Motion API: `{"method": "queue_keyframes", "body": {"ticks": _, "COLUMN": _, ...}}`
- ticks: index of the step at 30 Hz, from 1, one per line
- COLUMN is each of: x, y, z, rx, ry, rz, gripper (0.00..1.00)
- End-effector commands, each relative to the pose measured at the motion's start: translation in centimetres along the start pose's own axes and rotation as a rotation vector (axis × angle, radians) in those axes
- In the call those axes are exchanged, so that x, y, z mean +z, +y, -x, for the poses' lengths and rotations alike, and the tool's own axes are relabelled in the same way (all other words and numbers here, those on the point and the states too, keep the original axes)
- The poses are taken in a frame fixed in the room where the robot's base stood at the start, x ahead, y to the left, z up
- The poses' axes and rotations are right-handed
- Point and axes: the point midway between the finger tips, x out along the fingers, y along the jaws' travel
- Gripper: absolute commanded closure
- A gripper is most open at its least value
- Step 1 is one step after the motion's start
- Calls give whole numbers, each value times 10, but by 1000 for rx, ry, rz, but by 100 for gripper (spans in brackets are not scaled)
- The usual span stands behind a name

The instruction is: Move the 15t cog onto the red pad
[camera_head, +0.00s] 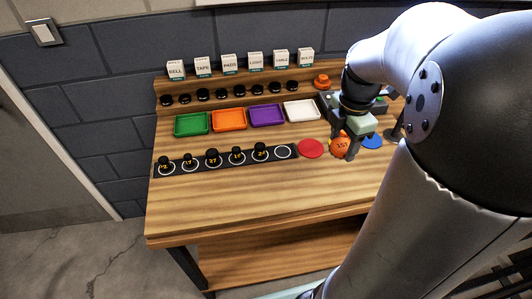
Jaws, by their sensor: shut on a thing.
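An orange disc-like cog (341,147), with a mark that reads like 15T, is between the fingers of my gripper (343,147) in the head view. My gripper is shut on it, and the fingers hide part of its edge. I cannot tell whether it touches the bench or hangs just above it. The round red pad (311,148) lies on the bench just left of the cog, bare and fully in view. A small gap shows between the pad and the cog.
A dark rack (217,162) left of the red pad holds several black cogs; its right-end ring (283,153) is empty. A blue pad (373,142) lies right of my gripper. Green, orange, purple and white trays (301,110) stand behind. The bench front (260,195) is clear.

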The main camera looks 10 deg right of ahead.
Motion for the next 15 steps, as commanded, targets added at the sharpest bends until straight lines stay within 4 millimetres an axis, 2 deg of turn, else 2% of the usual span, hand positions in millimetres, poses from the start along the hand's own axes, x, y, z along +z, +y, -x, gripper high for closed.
{"method": "queue_keyframes", "body": {"ticks": 2, "x": 7, "y": 2, "z": -2, "rx": -2, "ry": 1, "rz": -16, "gripper": 69}}
{"method": "queue_keyframes", "body": {"ticks": 5, "x": 9, "y": 17, "z": -8, "rx": -4, "ry": 3, "rz": -17, "gripper": 69}}
{"method": "queue_keyframes", "body": {"ticks": 14, "x": 10, "y": 91, "z": -41, "rx": -4, "ry": 3, "rz": -13, "gripper": 69}}
{"method": "queue_keyframes", "body": {"ticks": 15, "x": 10, "y": 97, "z": -51, "rx": -6, "ry": 3, "rz": -15, "gripper": 69}}
